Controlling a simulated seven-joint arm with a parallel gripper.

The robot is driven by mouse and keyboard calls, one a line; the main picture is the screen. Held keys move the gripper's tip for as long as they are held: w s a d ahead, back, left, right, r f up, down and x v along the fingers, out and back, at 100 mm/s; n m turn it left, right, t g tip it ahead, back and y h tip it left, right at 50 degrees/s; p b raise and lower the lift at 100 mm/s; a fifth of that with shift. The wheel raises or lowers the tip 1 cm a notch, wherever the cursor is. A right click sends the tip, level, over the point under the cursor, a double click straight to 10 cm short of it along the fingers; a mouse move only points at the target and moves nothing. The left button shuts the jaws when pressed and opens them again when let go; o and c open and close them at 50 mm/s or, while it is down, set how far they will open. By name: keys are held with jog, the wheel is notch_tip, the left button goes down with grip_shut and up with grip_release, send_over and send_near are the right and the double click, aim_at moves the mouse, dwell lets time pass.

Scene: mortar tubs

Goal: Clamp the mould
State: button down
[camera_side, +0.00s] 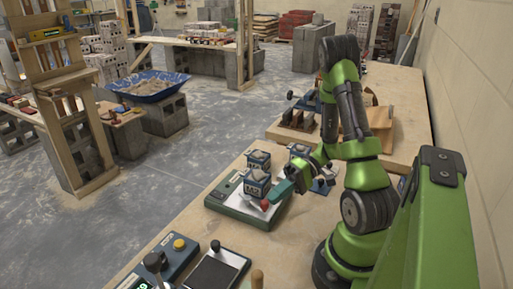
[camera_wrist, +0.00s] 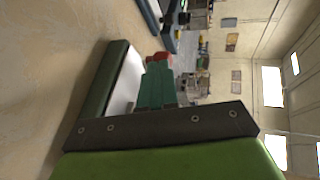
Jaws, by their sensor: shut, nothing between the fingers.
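In the side view a green base with a pale metal top (camera_side: 235,203) stands on the wooden bench. Two blue mould boxes, the nearer one (camera_side: 256,184) and the farther one (camera_side: 258,160), stand on it, grey material at their tops. A red knob (camera_side: 264,205) is at the base's front right. My gripper (camera_side: 281,192) has teal fingers, shut and empty, right beside the red knob. In the wrist view the shut fingers (camera_wrist: 157,80) point at the red knob (camera_wrist: 158,57); whether they touch it I cannot tell. The base (camera_wrist: 112,75) lies to their left.
Another blue item (camera_side: 300,150) stands behind my gripper, partly hidden. A control box with a yellow button (camera_side: 180,245) and a dark tray with a black knob (camera_side: 213,270) are at the front left of the bench.

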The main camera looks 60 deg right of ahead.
jog(key=shift+a+m+t+h, duration=0.3)
jog(key=shift+a+m+t, duration=0.05)
jog(key=shift+m+t, duration=0.15)
jog(key=shift+s+a, duration=0.1)
jog(key=shift+a, duration=0.15)
jog(key=shift+w+a, duration=0.15)
jog(key=shift+a, duration=0.75)
jog(key=shift+w+a, duration=0.1)
jog(key=shift+a, duration=0.75)
jog(key=shift+w+a, duration=0.35)
jog(key=shift+a, duration=0.25)
jog(key=shift+w+a, duration=0.3)
jog(key=shift+a, duration=0.25)
jog(key=shift+w+a, duration=0.75)
jog(key=shift+w, duration=0.1)
jog(key=v, duration=1.6)
jog(key=shift+s+d, duration=0.2)
jog(key=shift+s, duration=0.25)
jog(key=shift+m, duration=0.3)
